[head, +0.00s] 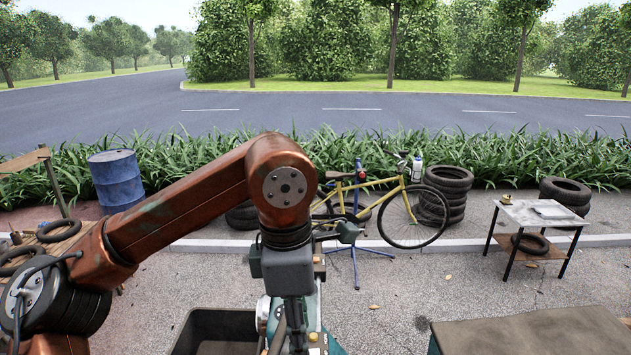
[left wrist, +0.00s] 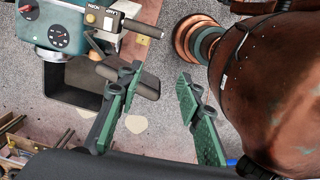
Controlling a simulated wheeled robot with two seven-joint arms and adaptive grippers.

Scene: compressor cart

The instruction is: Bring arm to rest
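My left arm, copper-coloured, comes in from the left in the head view and bends down at the middle. My left gripper (left wrist: 158,82) shows in the left wrist view with its two green-padded fingers spread wide. The teal compressor cart (left wrist: 65,28), with round gauges and a switch panel, is at the upper left there. A dark bar-like grip (left wrist: 146,86) shows by the left finger; whether they touch I cannot tell. In the head view the cart (head: 316,338) is partly hidden below my wrist. My right gripper is in neither view.
A dark open bin (head: 215,328) stands left of the cart. A worktop (head: 535,333) is at the lower right. Farther back are a blue drum (head: 117,180), a yellow bicycle (head: 385,190), tyres (head: 447,185) and a small table (head: 541,214).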

